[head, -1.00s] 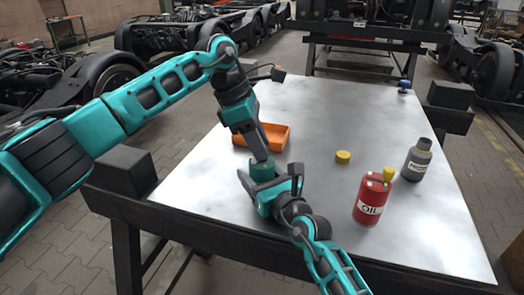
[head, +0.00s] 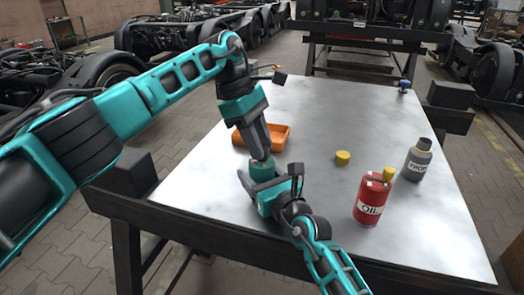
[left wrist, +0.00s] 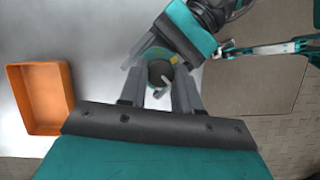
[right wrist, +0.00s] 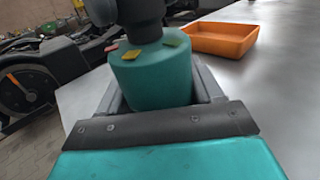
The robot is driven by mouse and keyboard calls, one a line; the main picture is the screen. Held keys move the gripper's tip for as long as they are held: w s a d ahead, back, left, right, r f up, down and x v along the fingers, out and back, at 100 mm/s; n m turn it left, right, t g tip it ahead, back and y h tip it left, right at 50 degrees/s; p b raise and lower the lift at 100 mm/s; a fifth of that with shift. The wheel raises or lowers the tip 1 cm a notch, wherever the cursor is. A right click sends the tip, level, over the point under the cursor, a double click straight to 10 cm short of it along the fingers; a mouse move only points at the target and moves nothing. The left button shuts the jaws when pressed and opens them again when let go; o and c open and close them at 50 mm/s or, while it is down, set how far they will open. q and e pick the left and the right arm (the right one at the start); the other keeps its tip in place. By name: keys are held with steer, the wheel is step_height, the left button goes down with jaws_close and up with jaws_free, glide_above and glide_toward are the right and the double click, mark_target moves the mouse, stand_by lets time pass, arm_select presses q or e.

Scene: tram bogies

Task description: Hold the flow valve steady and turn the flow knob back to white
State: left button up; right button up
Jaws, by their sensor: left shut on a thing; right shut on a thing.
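The flow valve is a teal cylinder (head: 262,171) near the left front of the table. It stands upright between the fingers of my right gripper (head: 270,180), which is shut on its body. My left gripper (head: 265,155) points down from above and is shut on the dark flow knob (left wrist: 159,72) on top of the valve. In the left wrist view a pale pointer shows at the knob, and a yellow mark lies up and right of it. I cannot make out a white mark.
An orange tray (head: 276,145) stands just behind the valve. A small blue item (head: 404,86) is at the far right corner. The middle of the table (head: 320,115) is clear.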

arm_select(q)
steer(key=o, duration=1.1)
